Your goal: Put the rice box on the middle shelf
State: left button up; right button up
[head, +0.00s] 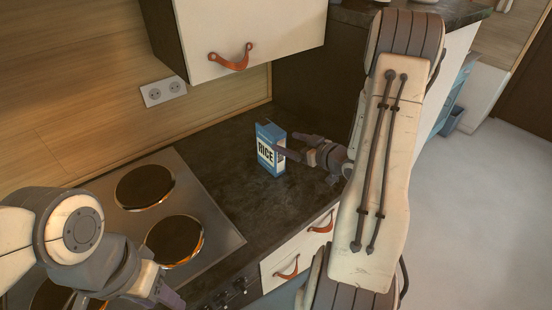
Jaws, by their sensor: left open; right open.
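The rice box (268,151) is blue with a white label reading RICE. It stands upright on the dark countertop (225,185), to the right of the stove. My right gripper (288,146) is open, with its fingers at the right side of the box; I cannot tell whether they touch it. My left gripper (172,301) is low at the left, over the front of the stove, far from the box, open, its fingertips only partly visible. No middle shelf can be made out clearly.
A stove (190,205) with several dark burners lies left of the box. A white wall cabinet (250,35) with a leather pull hangs above. Drawers with leather pulls (288,268) are below the counter edge. Open floor (480,220) lies to the right.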

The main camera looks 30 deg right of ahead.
aim_at(266, 127)
jog(key=r+b, duration=0.1)
jog(key=w+r+b, duration=0.1)
jog(key=b, duration=0.1)
jog(key=shift+w+a+g+h, duration=0.15)
jog(key=shift+w+g+h, duration=0.05)
jog(key=shift+g+h, duration=0.2)
jog(key=shift+m, duration=0.3)
jog(key=x, duration=0.3)
jog(key=r+x, duration=0.1)
jog(key=x, duration=0.1)
jog(key=shift+w, duration=0.15)
jog(key=p+x, duration=0.1)
jog(key=x, duration=0.3)
jog(key=shift+w+f, duration=0.1)
jog(key=shift+w, duration=0.05)
jog(key=shift+w+a+f, duration=0.1)
jog(key=shift+w+f, duration=0.15)
jog(key=shift+w, duration=0.2)
pick_arm(q)
notch_tip(266, 127, down, 4)
jog(key=shift+r, duration=0.2)
pick_arm(e)
grip_shut()
